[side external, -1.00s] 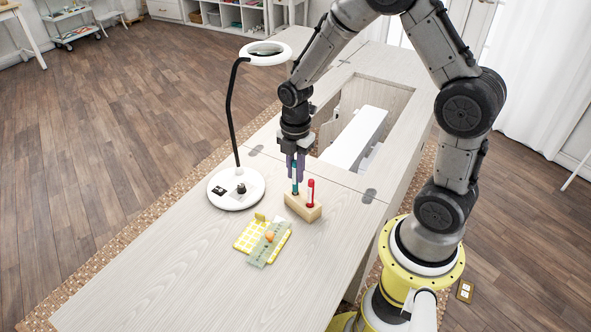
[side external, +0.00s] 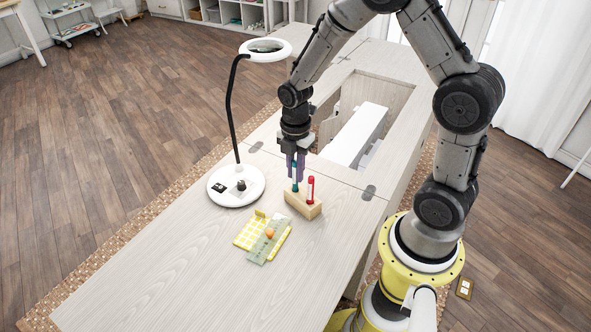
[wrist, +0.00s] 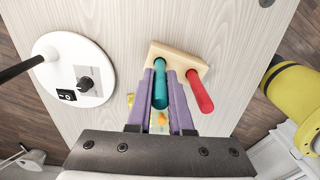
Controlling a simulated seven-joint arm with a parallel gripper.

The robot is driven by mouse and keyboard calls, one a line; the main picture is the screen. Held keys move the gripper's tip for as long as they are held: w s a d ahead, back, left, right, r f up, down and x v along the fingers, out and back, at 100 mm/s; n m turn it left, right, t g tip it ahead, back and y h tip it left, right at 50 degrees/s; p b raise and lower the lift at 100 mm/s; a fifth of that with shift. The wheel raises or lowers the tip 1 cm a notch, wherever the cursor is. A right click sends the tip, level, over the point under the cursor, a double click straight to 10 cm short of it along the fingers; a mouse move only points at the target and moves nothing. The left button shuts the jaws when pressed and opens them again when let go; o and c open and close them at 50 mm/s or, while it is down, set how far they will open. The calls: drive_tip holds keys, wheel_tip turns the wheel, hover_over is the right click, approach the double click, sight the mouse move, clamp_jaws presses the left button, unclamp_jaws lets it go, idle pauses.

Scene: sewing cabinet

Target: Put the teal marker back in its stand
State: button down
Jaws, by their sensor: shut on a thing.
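The teal marker (wrist: 160,88) is upright between the purple fingers of my gripper (wrist: 166,100), which is shut on it. In the side external view the teal marker (side external: 295,184) shows below and between the fingers of my gripper (side external: 296,166), with its lower end at the wooden stand (side external: 302,204). The stand also shows in the wrist view (wrist: 182,58), and the marker's far end meets it at its left part. From these views I cannot tell how deep the marker sits. A red marker (side external: 310,190) stands upright in the stand's other place.
A ring lamp with a white round base (side external: 236,187) stands left of the stand. A yellow grid piece (side external: 252,231) and a grey-green ruler-like piece (side external: 266,244) with an orange item on it lie in front. The cabinet opening (side external: 372,105) is behind. The front tabletop is clear.

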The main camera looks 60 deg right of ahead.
drive_tip(key=shift+f, duration=0.7)
idle(1.1)
drive_tip(key=c, duration=0.7)
unclamp_jaws()
drive_tip(key=shift+c, duration=0.2)
wheel_tip(320, 180, up, 14)
drive_tip(key=shift+f, duration=0.1)
